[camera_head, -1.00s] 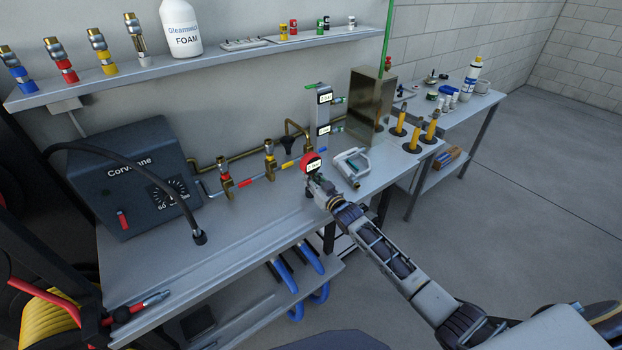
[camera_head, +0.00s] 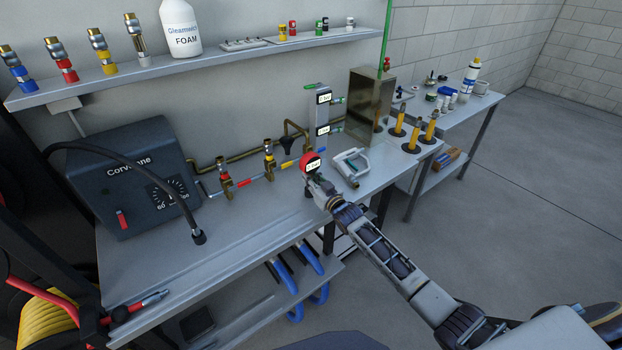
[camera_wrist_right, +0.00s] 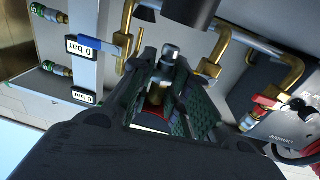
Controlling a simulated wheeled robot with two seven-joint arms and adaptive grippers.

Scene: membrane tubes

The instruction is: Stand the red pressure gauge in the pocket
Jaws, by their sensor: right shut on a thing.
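The red pressure gauge (camera_head: 311,161), round with a pale display, is held upright above the bench, in front of the brass pipework. My right gripper (camera_head: 316,182) is shut on its lower part. In the right wrist view, the gripper fingers (camera_wrist_right: 168,95) close around a brass and grey metal fitting (camera_wrist_right: 160,88); a little red shows below it, and most of the gauge is hidden. I cannot pick out the pocket for certain in either view. My left gripper is not in view.
Behind are brass valves (camera_head: 269,160), a panel with two "bar" displays (camera_head: 322,120) and a brass box (camera_head: 369,105). Yellow-handled posts (camera_head: 413,138) stand at the right. The bench's front left (camera_head: 180,262) is mostly clear.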

